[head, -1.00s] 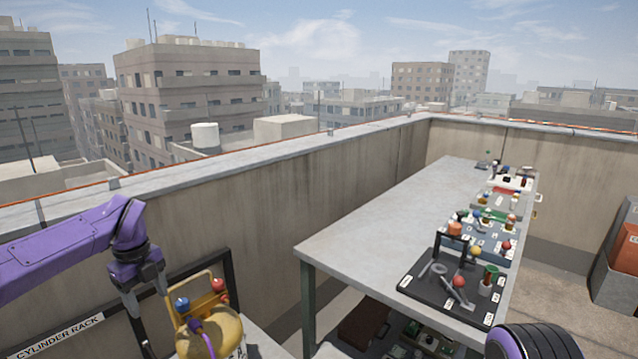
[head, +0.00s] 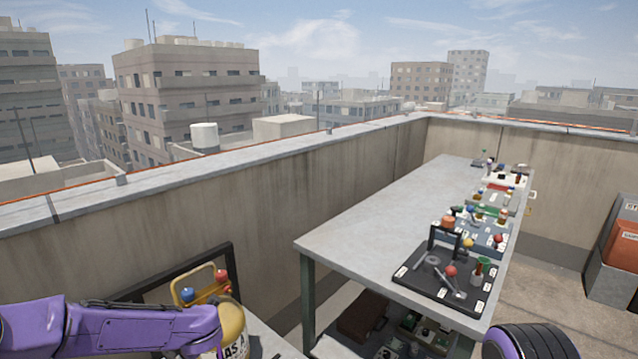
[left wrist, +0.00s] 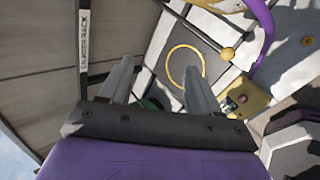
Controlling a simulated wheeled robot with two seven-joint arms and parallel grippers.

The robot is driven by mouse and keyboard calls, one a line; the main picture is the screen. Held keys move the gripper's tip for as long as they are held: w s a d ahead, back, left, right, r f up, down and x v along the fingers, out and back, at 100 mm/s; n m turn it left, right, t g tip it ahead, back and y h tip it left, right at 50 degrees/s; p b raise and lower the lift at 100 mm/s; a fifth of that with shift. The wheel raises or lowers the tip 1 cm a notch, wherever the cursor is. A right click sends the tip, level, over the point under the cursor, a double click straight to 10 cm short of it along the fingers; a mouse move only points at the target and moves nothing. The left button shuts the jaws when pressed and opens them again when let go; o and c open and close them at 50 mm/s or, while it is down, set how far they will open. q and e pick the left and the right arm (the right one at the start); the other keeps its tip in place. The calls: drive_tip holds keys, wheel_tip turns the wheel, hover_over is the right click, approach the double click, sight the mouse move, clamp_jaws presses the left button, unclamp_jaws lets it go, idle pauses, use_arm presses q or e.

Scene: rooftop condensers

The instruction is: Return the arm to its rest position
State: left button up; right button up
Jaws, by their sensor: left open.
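My left arm (head: 110,328), purple, lies low across the bottom left of the head view, partly in front of a yellow gas cylinder (head: 234,322). Its gripper is out of sight there. In the left wrist view my left gripper (left wrist: 158,72) shows two grey fingers spread apart with nothing between them. Beyond the fingers are a grey surface with a yellow ring (left wrist: 185,66), a purple hose (left wrist: 264,38) and a yellow part (left wrist: 243,98). I cannot tell how near the fingers are to these. My right gripper is not in view.
A long grey table (head: 375,220) runs back on the right, with a black tool tray (head: 415,284) and several more trays along its right side. A dark rack frame (head: 232,262) stands behind the cylinder, against the parapet wall (head: 260,205). Items sit on a shelf under the table.

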use_arm(q)
drive_tip(key=s+d+f+m+t+h, duration=0.1)
drive_tip(key=s+d+f+m, duration=0.2)
drive_tip(key=s+f+m, duration=0.4)
drive_tip(key=s+d+f+m+t+h, duration=0.1)
drive_tip(key=s+d+f+m+h, duration=0.1)
drive_tip(key=s+d+f+m, duration=0.4)
drive_tip(key=s+a+f+m+g, duration=0.1)
drive_tip(key=s+a+f+m, duration=0.1)
drive_tip(key=s, duration=0.6)
drive_tip(key=s+a+f+m+g, duration=0.1)
drive_tip(key=s+f+m, duration=0.1)
drive_tip(key=s+m, duration=0.3)
drive_tip(key=s+a+f+m+g+h, duration=0.1)
drive_tip(key=s+m, duration=0.3)
drive_tip(key=s, duration=0.7)
drive_tip(key=shift+s+a+f+g, duration=0.3)
drive_tip(key=shift+a+f, duration=0.5)
drive_tip(key=shift+f, duration=0.1)
